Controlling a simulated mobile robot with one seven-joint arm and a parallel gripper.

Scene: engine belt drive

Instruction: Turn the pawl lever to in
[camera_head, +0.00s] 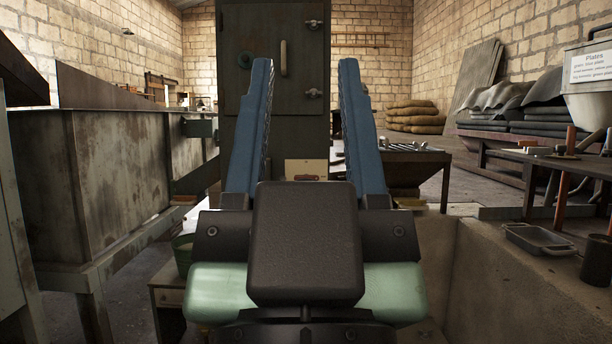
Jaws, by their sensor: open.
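My gripper (306,66) fills the middle of the view, its two blue fingers pointing up and wide apart, with nothing between them. Between the fingers, behind my gripper's dark body, a cream plate (318,166) with a small dark red piece (307,178) shows. The red piece lies roughly level; I cannot tell for sure whether it is the pawl lever, and no marking for "in" is legible. The lower part of the plate is hidden by my gripper.
A tall dark metal cabinet (300,110) stands behind. A rusty metal tank (110,175) is on the left. A table with tools (400,150) stands right of centre. A low wall, a grey tray (538,239) and a dark cup (597,262) are at the right.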

